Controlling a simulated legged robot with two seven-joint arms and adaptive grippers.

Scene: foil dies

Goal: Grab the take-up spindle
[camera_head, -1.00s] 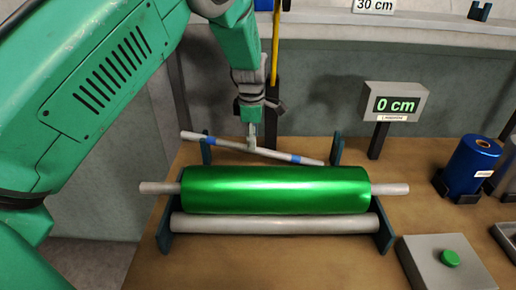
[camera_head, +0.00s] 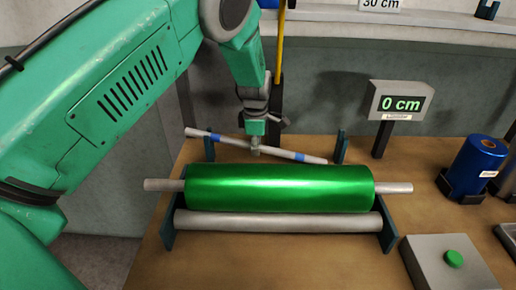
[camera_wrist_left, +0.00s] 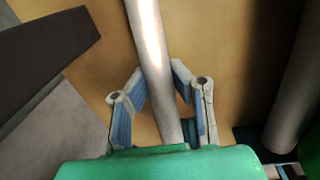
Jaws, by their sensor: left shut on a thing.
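The take-up spindle (camera_head: 287,154) is a thin grey rod with blue bands, lying tilted behind the green roll, its left end higher than its right. My left gripper (camera_head: 255,149) comes down onto its middle from above and is shut on it. In the left wrist view the spindle (camera_wrist_left: 148,40) runs between the two fingers of the gripper (camera_wrist_left: 161,85), which sit on either side of it. The right gripper is in neither view.
A green foil roll (camera_head: 280,188) lies in front on dark blue stands, above a grey roller (camera_head: 280,222). A display reading 0 cm (camera_head: 400,103), a blue roll (camera_head: 475,165) and a box with a green button (camera_head: 453,258) stand to the right.

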